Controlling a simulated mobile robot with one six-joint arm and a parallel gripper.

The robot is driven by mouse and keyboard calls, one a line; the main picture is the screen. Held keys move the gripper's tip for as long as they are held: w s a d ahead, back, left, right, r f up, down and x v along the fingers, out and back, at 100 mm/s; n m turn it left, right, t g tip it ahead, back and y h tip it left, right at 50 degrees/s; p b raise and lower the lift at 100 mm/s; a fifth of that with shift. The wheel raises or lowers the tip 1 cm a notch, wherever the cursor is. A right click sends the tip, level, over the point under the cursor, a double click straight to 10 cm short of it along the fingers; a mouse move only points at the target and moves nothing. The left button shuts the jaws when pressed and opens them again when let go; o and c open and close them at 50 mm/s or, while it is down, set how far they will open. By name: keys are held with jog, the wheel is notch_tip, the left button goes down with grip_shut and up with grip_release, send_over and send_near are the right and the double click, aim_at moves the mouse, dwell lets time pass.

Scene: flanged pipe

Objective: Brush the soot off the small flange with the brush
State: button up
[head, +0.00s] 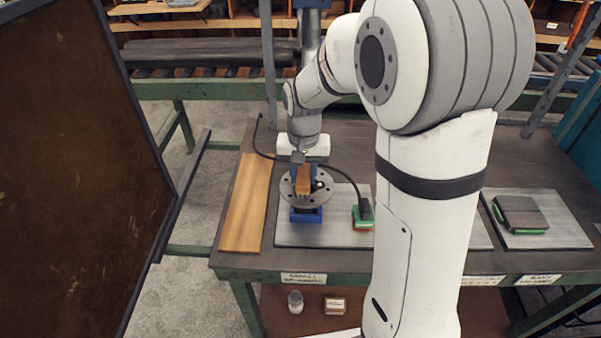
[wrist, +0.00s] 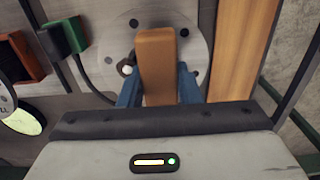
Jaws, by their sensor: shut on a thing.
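The small flange (head: 291,193) is a grey disc with bolt holes, on a blue stand (head: 306,215) at the left part of the bench. In the wrist view the flange (wrist: 193,50) lies behind the brush. My gripper (head: 304,170) is above the flange, its blue fingers shut on the wooden brush (head: 304,183). In the wrist view my gripper (wrist: 158,88) holds the brush (wrist: 157,55) between both fingers. The brush hides the middle of the flange, and I cannot tell whether its bristles touch. A dark knob with a pale ball (wrist: 126,68) shows at the flange's edge. I cannot make out soot.
A wooden board (head: 245,205) lies left of the flange. A green block with a black cable (head: 362,217) lies to its right on a grey plate (head: 335,233). Another green-edged block (head: 521,214) lies far right. A dark panel (head: 75,150) stands left of the bench.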

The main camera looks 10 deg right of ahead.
jog(key=shift+s+d+f, duration=0.1)
jog(key=shift+s+d, duration=0.1)
jog(key=shift+d, duration=0.65)
jog(key=shift+s+d+r, duration=0.1)
jog(key=shift+s+d, duration=0.1)
jog(key=shift+d, duration=0.7)
jog(key=shift+s+d+f, duration=0.1)
jog(key=shift+s+d, duration=0.1)
jog(key=shift+d, duration=0.65)
notch_tip(320, 180, up, 7)
jog(key=p, duration=0.5)
